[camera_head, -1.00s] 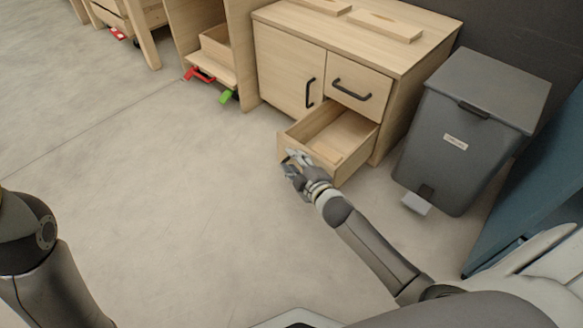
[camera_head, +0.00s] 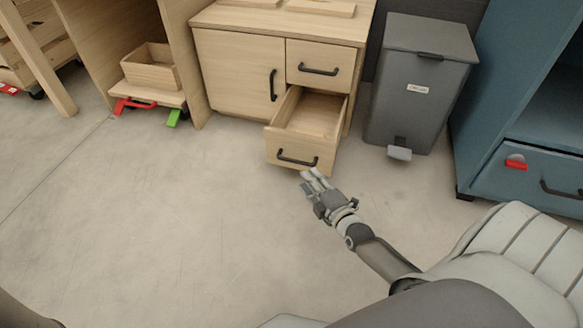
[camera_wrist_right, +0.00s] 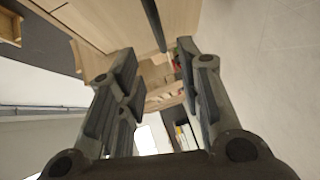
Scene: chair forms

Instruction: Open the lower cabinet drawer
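The light wood cabinet (camera_head: 234,69) has a door on the left and two drawers on the right. Its lower drawer (camera_head: 270,141) is pulled well out, with its empty inside showing and a black bar handle (camera_head: 298,161) on its front. The upper drawer (camera_head: 319,59) is shut. My right gripper (camera_head: 311,180) is just in front of and below the lower drawer's handle, apart from it. In the right wrist view the two fingers of this gripper (camera_wrist_right: 158,70) are spread with nothing between them. My left gripper is outside the views.
A grey pedal bin (camera_head: 418,85) stands right of the cabinet, and a blue cabinet (camera_head: 528,160) stands farther right. A wooden shelf unit with a small box (camera_head: 150,68) and red and green clips is at the left. The floor in front is clear.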

